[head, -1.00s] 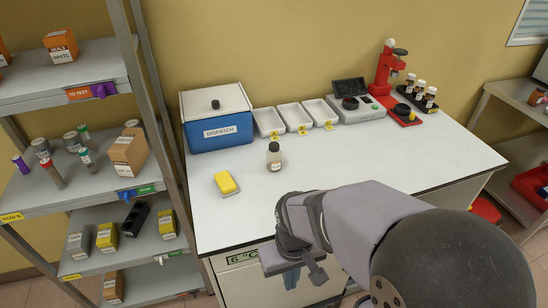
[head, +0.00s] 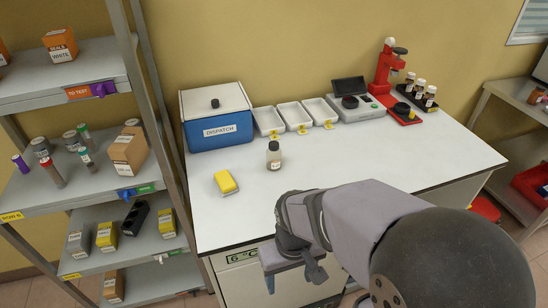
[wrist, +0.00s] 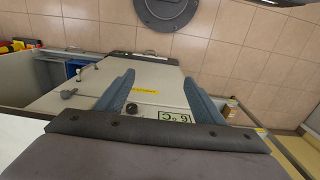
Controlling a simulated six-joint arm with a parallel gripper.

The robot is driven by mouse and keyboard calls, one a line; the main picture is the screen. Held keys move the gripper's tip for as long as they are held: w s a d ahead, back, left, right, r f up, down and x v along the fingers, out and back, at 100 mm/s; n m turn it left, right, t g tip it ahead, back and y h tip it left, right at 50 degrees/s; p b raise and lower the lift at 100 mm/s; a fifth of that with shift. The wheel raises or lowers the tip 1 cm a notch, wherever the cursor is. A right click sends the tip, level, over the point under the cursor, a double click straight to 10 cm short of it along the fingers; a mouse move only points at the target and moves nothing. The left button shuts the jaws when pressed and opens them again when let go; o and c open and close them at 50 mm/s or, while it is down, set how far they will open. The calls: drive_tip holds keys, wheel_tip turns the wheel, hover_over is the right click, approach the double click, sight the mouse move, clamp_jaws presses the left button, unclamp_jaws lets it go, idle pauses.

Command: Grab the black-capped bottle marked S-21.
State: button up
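No bottle shows in the wrist view.
A yellow sponge-like block (head: 226,182) lies left of the bottle. A blue DISPATCH box (head: 216,120), white trays (head: 294,115), a scale (head: 356,108) and a red instrument (head: 389,70) line the back. A loaded shelf (head: 80,190) stands left. The worktop around the bottle is clear.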

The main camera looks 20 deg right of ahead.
sight(270, 157)
drive_tip(key=w+d+f+n+t+h+b, duration=0.1)
drive_tip(key=w+d+f+n+h+b, duration=0.2)
drive_tip(key=w+d+n+h+b, duration=0.7)
drive_tip(key=w+n+t+h, duration=0.1)
drive_tip(key=w+n+t, duration=0.1)
drive_tip(key=w, duration=0.3)
drive_tip(key=w+r+n+t+h, duration=0.1)
drive_tip(key=w+n, duration=0.4)
drive_tip(key=w+a+n+t+h, duration=0.1)
drive_tip(key=w+n+t, duration=0.1)
drive_tip(key=w+n, duration=0.2)
drive_tip(key=shift+w+r+t, duration=0.15)
drive_tip(key=shift+w+t, duration=0.15)
drive_tip(key=shift+w, duration=0.8)
drive_tip(key=w+a+n+t, duration=0.2)
drive_tip(key=w+a+r+n+t+b, duration=0.1)
drive_tip(key=w+a, duration=0.1)
drive_tip(key=w, duration=0.1)
drive_tip(key=w+a+n+t, duration=0.2)
drive_tip(key=shift+w+a+r+n+t+b, duration=0.3)
drive_tip(key=shift+w+a+b, duration=0.05)
drive_tip(key=shift+w+a, duration=0.05)
drive_tip(key=shift+w+a+r+t, duration=0.2)
drive_tip(key=shift+w+a+t, duration=0.1)
drive_tip(key=shift+a, duration=0.05)
drive_tip(key=shift+p+x, duration=0.8)
drive_tip(key=shift+x, duration=2.65)
drive_tip(key=shift+d, duration=0.1)
